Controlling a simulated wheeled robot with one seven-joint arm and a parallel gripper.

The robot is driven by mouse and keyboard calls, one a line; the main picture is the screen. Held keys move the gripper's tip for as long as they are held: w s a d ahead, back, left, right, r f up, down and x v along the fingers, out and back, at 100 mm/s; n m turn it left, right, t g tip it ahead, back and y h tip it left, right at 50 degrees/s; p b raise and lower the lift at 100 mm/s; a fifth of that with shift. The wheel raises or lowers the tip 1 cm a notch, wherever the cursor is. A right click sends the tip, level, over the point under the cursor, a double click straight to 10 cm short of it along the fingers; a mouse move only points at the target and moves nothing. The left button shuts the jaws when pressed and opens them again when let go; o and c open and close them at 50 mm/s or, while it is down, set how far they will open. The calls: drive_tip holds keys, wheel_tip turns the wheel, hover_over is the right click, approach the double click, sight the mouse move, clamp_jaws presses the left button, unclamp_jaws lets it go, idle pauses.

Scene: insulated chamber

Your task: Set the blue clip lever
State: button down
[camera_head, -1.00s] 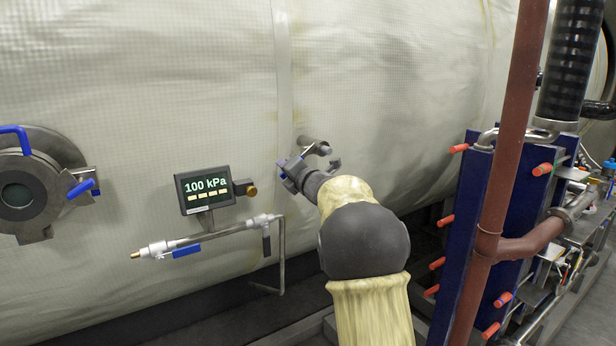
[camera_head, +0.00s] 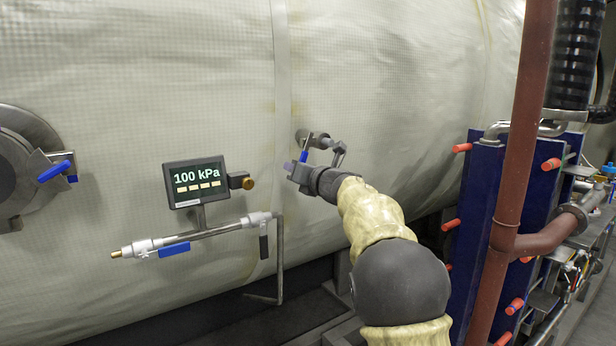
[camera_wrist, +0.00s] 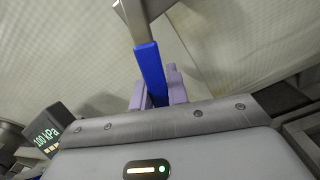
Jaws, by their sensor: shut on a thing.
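The blue clip lever (camera_head: 303,156) hangs from a small metal fitting (camera_head: 325,141) on the chamber wall. In the wrist view the blue lever (camera_wrist: 149,68) runs down from a grey metal part into the space between my pale purple fingers. My gripper (camera_head: 295,167) is at the lever's lower end in the head view, and its fingers (camera_wrist: 158,92) are shut on the lever. The lever's lower tip is hidden between the fingers and behind the gripper body.
A display (camera_head: 197,183) reading 100 kPa stands left of my gripper, above a pipe with a blue handle (camera_head: 174,249). A round flange (camera_head: 25,165) with another blue handle is at far left. A rusty pipe (camera_head: 520,150) and a blue plate unit (camera_head: 480,190) stand at right.

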drive_tip(key=shift+w+d+f+n+b, duration=0.1)
drive_tip(key=shift+w+d+n+b, duration=0.1)
drive_tip(key=shift+d+n+b, duration=0.35)
drive_tip(key=shift+w+d+f+n+b, duration=0.2)
drive_tip(key=shift+n+b, duration=0.3)
drive_tip(key=shift+n, duration=0.4)
drive_tip(key=shift+w+d+f+n+b, duration=0.1)
drive_tip(key=shift+w+d+n+b, duration=0.25)
drive_tip(key=shift+n+b, duration=0.3)
drive_tip(key=shift+s+d+r, duration=0.1)
drive_tip(key=shift+d, duration=0.05)
drive_tip(key=c, duration=1.4)
unclamp_jaws()
drive_tip(key=shift+o, duration=0.2)
drive_tip(key=b+v, duration=0.3)
drive_tip(key=v, duration=1.4)
drive_tip(key=shift+s, duration=0.25)
